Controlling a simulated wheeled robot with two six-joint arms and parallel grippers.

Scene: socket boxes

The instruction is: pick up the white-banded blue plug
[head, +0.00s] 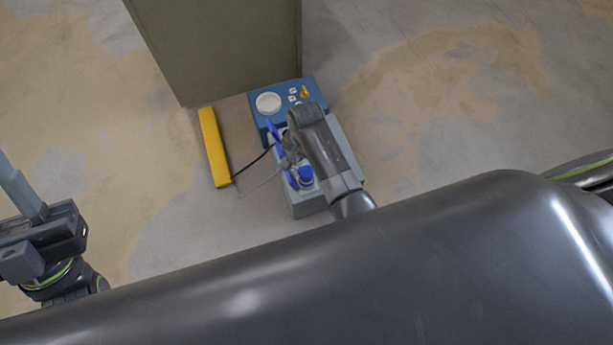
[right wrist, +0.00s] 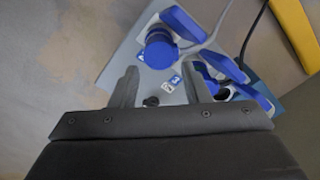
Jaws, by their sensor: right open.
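The socket box (head: 307,205) is grey with a blue far panel and stands on the floor. In the right wrist view its grey face (right wrist: 150,80) carries a round blue fitting (right wrist: 161,52) with a pale edge and a raised blue lid; a grey cable runs by it. I cannot tell surely whether this is the white-banded blue plug. A second blue fitting (right wrist: 205,78) is partly behind a finger. My right gripper (right wrist: 162,88) is open above the box, its fingers apart with nothing visible between them. My left gripper (head: 22,190) is far left, away from the box; its jaws are unclear.
A yellow bar (head: 213,147) lies left of the box, with a black cable (head: 254,162) running between them. A large olive cabinet (head: 222,45) stands behind. The blue panel has a white round cover (head: 268,103) and a yellow knob (head: 305,92). Floor to the right is clear.

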